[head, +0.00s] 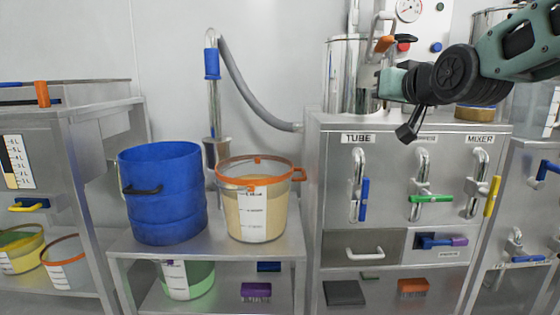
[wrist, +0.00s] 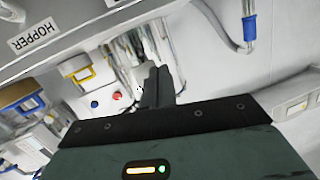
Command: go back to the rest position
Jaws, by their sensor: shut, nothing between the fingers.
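My gripper (head: 408,132) shows at the upper right of the head view, at the end of my dark, jointed arm. The gripper touches nothing that I can make out.
The steel cabinet (head: 385,130) has lever handles under TUBE and MIXER labels. Left of it, a blue bucket (head: 165,195) and an orange-rimmed bucket (head: 285,205) stand on a steel bench (head: 215,255). A grey hose (head: 250,95) hangs from the pipe behind.

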